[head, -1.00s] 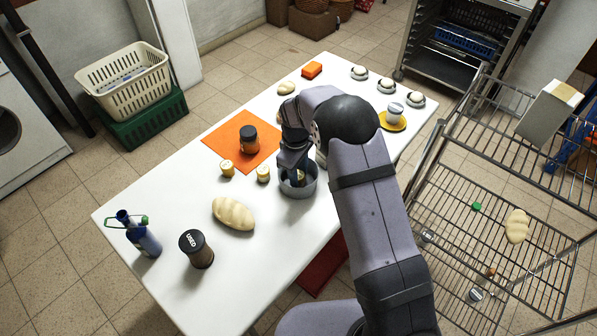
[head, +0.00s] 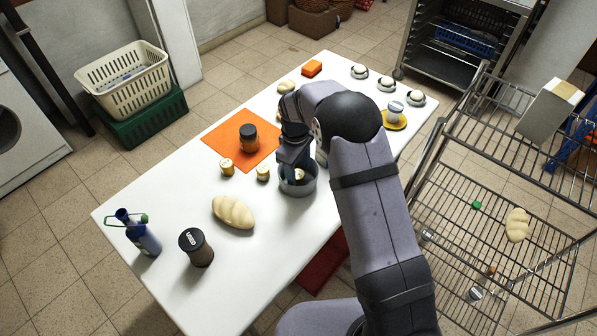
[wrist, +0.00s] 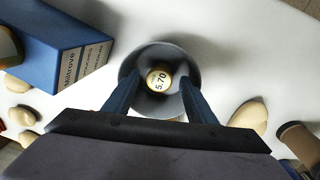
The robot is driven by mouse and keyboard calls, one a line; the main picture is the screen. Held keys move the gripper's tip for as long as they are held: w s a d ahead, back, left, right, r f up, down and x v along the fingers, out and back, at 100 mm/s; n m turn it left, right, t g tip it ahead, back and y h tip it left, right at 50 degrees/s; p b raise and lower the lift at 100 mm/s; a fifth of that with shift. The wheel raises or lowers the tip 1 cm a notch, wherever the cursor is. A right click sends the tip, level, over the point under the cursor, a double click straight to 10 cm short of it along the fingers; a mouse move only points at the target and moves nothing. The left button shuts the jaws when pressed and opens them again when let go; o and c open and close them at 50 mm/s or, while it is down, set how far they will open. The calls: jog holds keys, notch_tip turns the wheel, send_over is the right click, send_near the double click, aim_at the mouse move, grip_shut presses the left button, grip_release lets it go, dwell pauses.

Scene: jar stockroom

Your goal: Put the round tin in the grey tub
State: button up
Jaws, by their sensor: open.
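The grey tub (head: 298,190) stands on the white table, and it also shows in the wrist view (wrist: 130,66). A round tin (wrist: 158,78) with a pale top marked "5.70" lies inside the tub; its top also shows in the head view (head: 299,175). My gripper (wrist: 158,88) is open over the tub, its fingers on either side of the tin with gaps between. In the head view my gripper (head: 291,174) hides part of the tub. Two similar small round tins (head: 227,167) (head: 263,172) stand on the table left of the tub.
An orange mat (head: 220,138) carries a dark-lidded jar (head: 249,138). A bread loaf (head: 233,212), a jar marked "USED" (head: 196,248) and a blue bottle (head: 146,238) stand front left. A blue box (wrist: 60,50) stands close beside the tub. A yellow saucer (head: 404,125) is far right.

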aim_at(299, 179)
notch_tip(299, 179, up, 11)
jog(key=b, duration=0.1)
jog(key=shift+s+a, duration=0.3)
jog(key=shift+s, duration=0.05)
jog(key=shift+f, duration=0.1)
jog(key=s+d+m, duration=0.3)
jog(key=s, duration=0.6)
jog(key=s+d+f+m, duration=0.1)
jog(key=s+d+m, duration=0.3)
jog(key=s, duration=0.5)
jog(key=s+d+f+m, duration=0.1)
jog(key=s+d+m, duration=0.2)
jog(key=s, duration=0.6)
jog(key=shift+s+d+f+m+g+y, duration=0.2)
jog(key=shift+s+f+m+g+y, duration=0.1)
jog(key=shift+m+g, duration=0.1)
notch_tip(299, 179, up, 4)
jog(key=p, duration=0.3)
